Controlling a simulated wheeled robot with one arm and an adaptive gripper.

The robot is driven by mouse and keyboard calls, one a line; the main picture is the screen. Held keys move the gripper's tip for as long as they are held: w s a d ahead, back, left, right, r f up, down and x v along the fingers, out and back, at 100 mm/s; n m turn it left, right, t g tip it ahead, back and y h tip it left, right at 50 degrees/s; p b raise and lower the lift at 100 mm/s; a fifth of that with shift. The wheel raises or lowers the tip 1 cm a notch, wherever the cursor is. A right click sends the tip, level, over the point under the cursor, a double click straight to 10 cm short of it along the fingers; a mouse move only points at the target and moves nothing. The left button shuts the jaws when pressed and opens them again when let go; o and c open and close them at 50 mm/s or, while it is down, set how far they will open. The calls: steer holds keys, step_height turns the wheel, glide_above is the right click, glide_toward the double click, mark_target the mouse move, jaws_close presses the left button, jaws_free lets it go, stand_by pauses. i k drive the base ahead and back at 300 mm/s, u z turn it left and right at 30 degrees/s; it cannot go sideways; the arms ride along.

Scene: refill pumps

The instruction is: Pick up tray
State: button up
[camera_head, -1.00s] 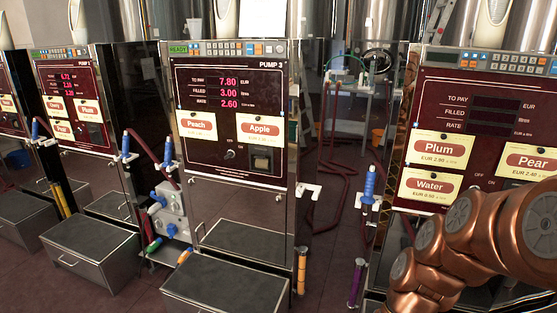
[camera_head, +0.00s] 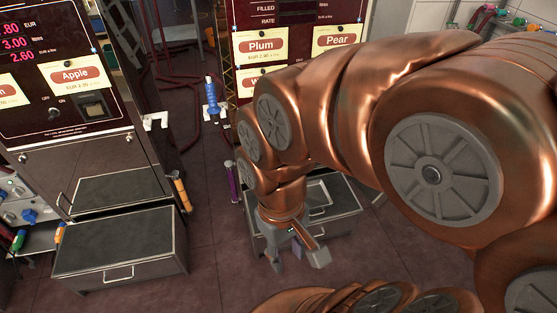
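A shallow metal tray (camera_head: 320,193) with a pale rim shows on the dark top of the low box in front of the right pump. My arm hides its left part, and I cannot tell what it holds. My gripper (camera_head: 298,257) points down, in front of the tray and nearer to me in the picture. Its grey fingers are spread apart with nothing visible between them. I cannot tell its exact height or distance from the tray.
The low box (camera_head: 345,222) stands before the right pump (camera_head: 305,20). Another low box (camera_head: 120,260) stands before the left pump (camera_head: 70,100). A blue nozzle (camera_head: 212,95), a purple-handled one (camera_head: 232,182) and an orange one (camera_head: 181,193) hang between them. Floor between the boxes is clear.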

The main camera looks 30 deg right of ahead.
mark_target(318, 197)
steer(key=k, duration=0.5)
steer(key=z, duration=0.6)
steer(key=i, duration=0.45)
steer(key=z, duration=0.05)
steer(key=k, duration=0.65)
steer(key=u, duration=0.85)
steer(key=i, duration=1.3)
steer(key=z, duration=0.8)
